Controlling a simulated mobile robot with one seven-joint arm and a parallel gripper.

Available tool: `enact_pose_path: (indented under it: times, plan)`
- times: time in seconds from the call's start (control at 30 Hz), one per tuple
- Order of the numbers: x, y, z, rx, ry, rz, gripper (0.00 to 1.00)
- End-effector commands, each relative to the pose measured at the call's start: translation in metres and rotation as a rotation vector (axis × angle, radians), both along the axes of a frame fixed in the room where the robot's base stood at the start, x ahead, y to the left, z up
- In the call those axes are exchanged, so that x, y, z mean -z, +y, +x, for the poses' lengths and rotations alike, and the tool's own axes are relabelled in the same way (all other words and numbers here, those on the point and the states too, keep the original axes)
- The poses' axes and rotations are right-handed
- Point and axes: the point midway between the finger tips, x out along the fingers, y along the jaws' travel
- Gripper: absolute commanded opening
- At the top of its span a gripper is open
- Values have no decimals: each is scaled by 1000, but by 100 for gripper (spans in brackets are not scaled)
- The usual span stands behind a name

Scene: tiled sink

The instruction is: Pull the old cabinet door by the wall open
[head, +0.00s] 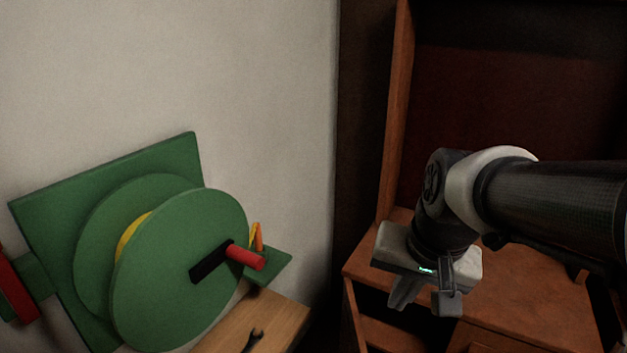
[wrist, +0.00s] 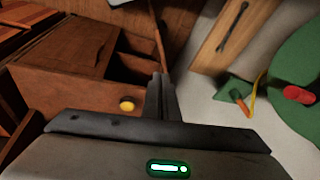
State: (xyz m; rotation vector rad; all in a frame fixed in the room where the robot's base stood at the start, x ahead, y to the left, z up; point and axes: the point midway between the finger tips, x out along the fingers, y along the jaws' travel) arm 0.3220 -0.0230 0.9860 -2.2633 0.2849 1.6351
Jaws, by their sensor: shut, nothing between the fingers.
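The old cabinet (head: 525,290) is reddish-brown wood and stands at the right in the head view. Under its top, near the wall, is a dark open compartment with a shelf; it also shows in the wrist view (wrist: 135,66). A thin upright wooden panel (wrist: 157,35) borders this opening on the wall side; I cannot tell whether it is the door edge-on or the cabinet's side. My gripper (head: 402,297) hangs in front of the cabinet. In the wrist view its fingers (wrist: 160,82) are together and empty, close to the opening's lower end in the picture.
A round brass knob (wrist: 127,104) sits on a wooden front left of my fingers. A green reel (head: 175,270) with a red handle (head: 246,257) is mounted at the wall on the left. A wooden board (head: 285,318) bears a dark wrench (head: 253,341). A narrow gap separates board and cabinet.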

Motion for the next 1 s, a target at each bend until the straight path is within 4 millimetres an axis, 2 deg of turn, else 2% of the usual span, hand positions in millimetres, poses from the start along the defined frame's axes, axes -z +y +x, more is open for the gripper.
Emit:
enact_pose_path:
  times: [0.13, 0.23, 0.4, 0.5, 0.6, 0.7, 0.87, 1.0]
  plan:
    - [31, -21, 25, 239, 118, 100, 0]
    - [65, -37, 39, 448, 203, 178, 0]
    - [129, -64, 48, 801, 337, 292, 0]
    - [160, -74, 46, 959, 395, 336, 0]
    - [181, -80, 43, 1062, 432, 362, 0]
    - [192, -82, 42, 1112, 449, 374, 0]
    - [208, -80, 41, 1125, 454, 377, 0]
    - [233, -73, 40, 1123, 457, 377, 0]
